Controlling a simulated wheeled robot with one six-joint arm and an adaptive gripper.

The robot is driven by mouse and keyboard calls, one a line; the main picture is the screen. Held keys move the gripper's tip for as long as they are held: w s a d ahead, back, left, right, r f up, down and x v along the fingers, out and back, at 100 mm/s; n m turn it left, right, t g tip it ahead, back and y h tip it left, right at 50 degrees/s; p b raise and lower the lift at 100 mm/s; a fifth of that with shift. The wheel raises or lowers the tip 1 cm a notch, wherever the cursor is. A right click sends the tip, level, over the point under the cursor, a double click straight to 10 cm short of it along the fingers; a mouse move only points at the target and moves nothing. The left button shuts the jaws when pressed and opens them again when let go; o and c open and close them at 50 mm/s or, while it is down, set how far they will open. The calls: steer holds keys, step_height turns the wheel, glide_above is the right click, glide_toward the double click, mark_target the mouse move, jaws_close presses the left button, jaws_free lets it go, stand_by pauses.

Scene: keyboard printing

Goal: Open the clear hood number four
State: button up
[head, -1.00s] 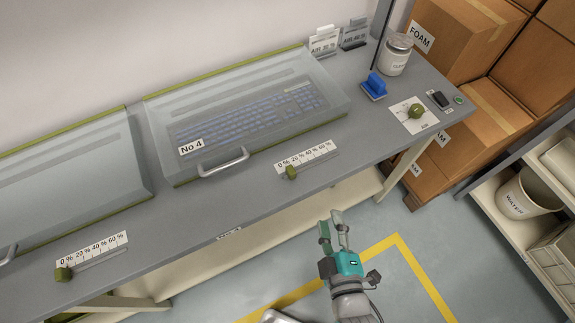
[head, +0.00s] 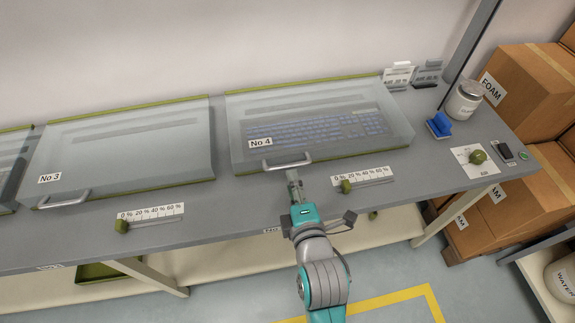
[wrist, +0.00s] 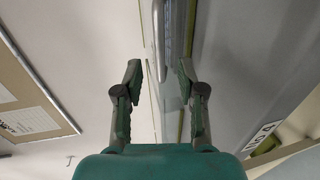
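The clear hood labelled No 4 (head: 330,110) is closed over a blue-keyed keyboard (head: 325,130) on the grey bench. Its silver bar handle (head: 287,165) is on the front edge, below the No 4 label (head: 261,143). My gripper (head: 293,177) is just in front of the handle in the head view. In the wrist view my gripper (wrist: 159,72) is open and empty, fingers apart. The handle (wrist: 158,30) shows beyond the fingertips, roughly between them. I cannot tell whether anything touches.
Hood No 3 (head: 125,150) is closed at the left. A slider knob (head: 345,186) with a percent scale is right of my gripper. A blue stamp-like tool (head: 439,125), a lidded jar (head: 464,100) and a green knob (head: 477,157) stand at the bench's right.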

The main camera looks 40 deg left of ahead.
mark_target(289, 168)
steer(key=x, duration=0.6)
steer(key=shift+w+a+f, duration=0.1)
steer(key=shift+w+a, duration=0.1)
steer(key=shift+w, duration=0.05)
jaws_close()
